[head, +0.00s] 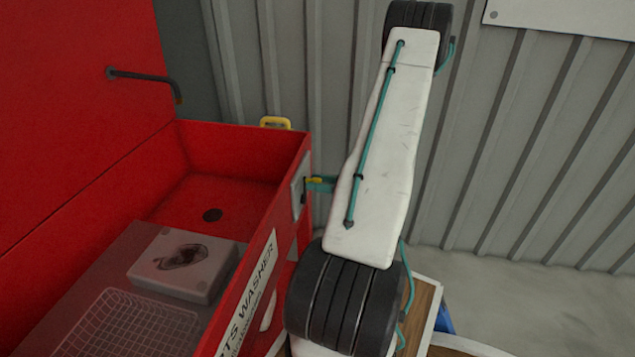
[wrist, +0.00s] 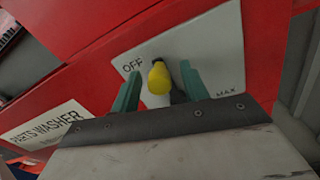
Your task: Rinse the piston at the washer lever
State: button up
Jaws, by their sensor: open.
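The washer lever has a yellow knob (wrist: 159,78) on a pale plate (wrist: 192,48) marked OFF and MAX. In the wrist view the knob is near OFF. My gripper (wrist: 161,72) is open, with one teal finger on each side of the knob; I cannot tell whether they touch it. In the head view my gripper (head: 322,184) is at the plate on the washer's right side. The red parts washer (head: 225,150) stands open at the left. I see no clear piston; a pale block (head: 185,263) with a dark stain lies in the washer.
A dark spout (head: 145,77) sticks out above. A yellow piece (head: 275,122) sits on the back rim. A corrugated wall (head: 520,150) stands behind; floor shows at the right.

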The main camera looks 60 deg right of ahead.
jog(key=shift+w+a, duration=0.1)
jog(key=shift+w, duration=0.2)
grip_shut()
jog(key=shift+w+d+f+m, duration=0.15)
jog(key=shift+d+m, duration=0.4)
jog(key=shift+m, duration=0.3)
jog(key=shift+w+d+m, duration=0.1)
jog(key=shift+d+m, duration=0.4)
jog(key=shift+m, duration=0.35)
grip_release()
